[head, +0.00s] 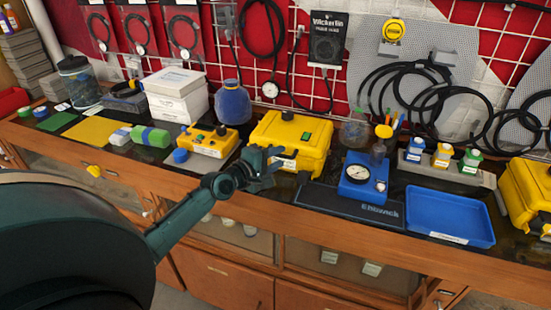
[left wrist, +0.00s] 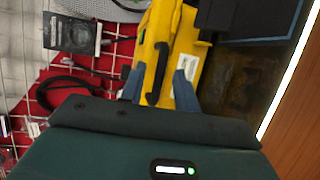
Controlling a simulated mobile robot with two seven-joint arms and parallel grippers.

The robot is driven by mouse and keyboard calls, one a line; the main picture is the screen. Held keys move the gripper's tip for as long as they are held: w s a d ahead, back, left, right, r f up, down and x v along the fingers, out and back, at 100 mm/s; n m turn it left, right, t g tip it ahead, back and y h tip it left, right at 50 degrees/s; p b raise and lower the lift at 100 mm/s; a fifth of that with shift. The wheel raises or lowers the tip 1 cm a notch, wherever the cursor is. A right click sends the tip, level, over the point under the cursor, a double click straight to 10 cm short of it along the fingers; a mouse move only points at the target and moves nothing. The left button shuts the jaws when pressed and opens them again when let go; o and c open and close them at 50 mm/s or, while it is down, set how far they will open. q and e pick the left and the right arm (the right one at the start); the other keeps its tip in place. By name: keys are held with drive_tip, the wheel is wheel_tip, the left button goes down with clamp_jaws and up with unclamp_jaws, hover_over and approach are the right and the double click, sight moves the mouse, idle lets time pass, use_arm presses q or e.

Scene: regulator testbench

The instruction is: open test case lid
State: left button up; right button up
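My left gripper (head: 268,163) is at the front left of the case. In the left wrist view its two fingers (left wrist: 158,86) are apart, with the handle in line between them; I cannot tell if they touch it. My right gripper is not in view.
A yellow box with knobs (head: 208,140) stands left of the case. A blue gauge unit (head: 362,178) on a dark mat and a blue tray (head: 450,215) are to the right. A red wall with a wire grid and hanging cables is behind.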

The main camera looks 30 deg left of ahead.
use_arm(q)
clamp_jaws()
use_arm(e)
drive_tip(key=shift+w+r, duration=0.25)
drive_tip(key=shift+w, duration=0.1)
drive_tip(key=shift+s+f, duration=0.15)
